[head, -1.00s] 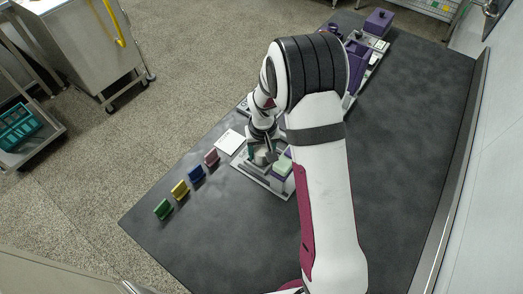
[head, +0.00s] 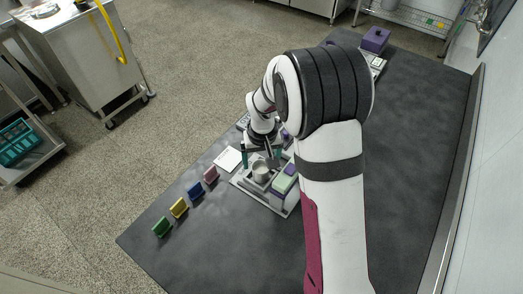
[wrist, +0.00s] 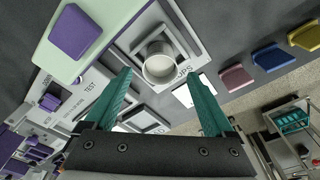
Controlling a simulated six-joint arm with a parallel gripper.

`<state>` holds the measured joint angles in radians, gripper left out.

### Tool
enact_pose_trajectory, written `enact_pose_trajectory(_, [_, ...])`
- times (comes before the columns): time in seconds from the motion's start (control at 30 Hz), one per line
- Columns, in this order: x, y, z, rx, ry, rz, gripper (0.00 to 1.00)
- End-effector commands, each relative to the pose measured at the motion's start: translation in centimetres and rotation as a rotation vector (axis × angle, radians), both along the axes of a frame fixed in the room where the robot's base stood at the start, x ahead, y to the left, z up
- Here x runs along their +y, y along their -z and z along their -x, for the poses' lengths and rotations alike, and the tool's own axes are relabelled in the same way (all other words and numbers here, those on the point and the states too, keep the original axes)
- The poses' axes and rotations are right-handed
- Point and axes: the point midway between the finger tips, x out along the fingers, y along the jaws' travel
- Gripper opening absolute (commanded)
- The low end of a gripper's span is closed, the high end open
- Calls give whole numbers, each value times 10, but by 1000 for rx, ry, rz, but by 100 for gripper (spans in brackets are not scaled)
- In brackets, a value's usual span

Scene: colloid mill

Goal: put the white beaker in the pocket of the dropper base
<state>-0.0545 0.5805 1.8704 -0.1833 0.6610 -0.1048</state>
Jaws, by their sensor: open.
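The white beaker (head: 261,172) stands upright on the light-grey dropper base (head: 277,202) in the head view. In the wrist view the beaker (wrist: 159,66) shows its open mouth, inside the square-framed pocket of the dropper base (wrist: 194,46), beside lettering that ends in "OPS". How deep its bottom sits is hidden. My gripper (head: 259,158) is open and empty, just beyond and above the beaker in the head view. In the wrist view its teal fingers (wrist: 160,76) are spread wide to either side, clear of the beaker.
Pink (head: 210,175), blue (head: 195,190), yellow (head: 179,208) and green (head: 161,227) holders line the table's left edge. The table's right side is clear.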

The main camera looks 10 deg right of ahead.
Motion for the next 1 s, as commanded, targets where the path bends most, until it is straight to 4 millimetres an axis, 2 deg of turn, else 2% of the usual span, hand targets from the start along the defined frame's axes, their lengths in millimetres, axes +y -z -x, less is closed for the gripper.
enact_pose_trajectory(0.1, [0, -32, 3, -5, 1, -1, 88])
enact_pose_trajectory(0.2, [0, -52, 5, -4, 0, 0, 88])
enact_pose_trajectory(0.37, [0, -73, 15, 1, 14, -5, 88])
enact_pose_trajectory(0.47, [-2, -105, 59, 23, 93, -31, 88])
enact_pose_trajectory(0.5, [-2, -120, 88, 39, 142, -49, 88])
enact_pose_trajectory(0.57, [-2, -137, 135, 68, 222, -77, 88])
enact_pose_trajectory(0.6, [0, -144, 167, 89, 272, -97, 88])
enact_pose_trajectory(0.7, [6, -150, 235, 133, 382, -141, 88])
enact_pose_trajectory(0.73, [7, -149, 250, 145, 407, -151, 88])
enact_pose_trajectory(0.83, [12, -145, 282, 171, 461, -175, 88])
enact_pose_trajectory(0.9, [13, -144, 290, 179, 474, -181, 88])
enact_pose_trajectory(1.0, [13, -144, 291, 181, 476, -181, 88])
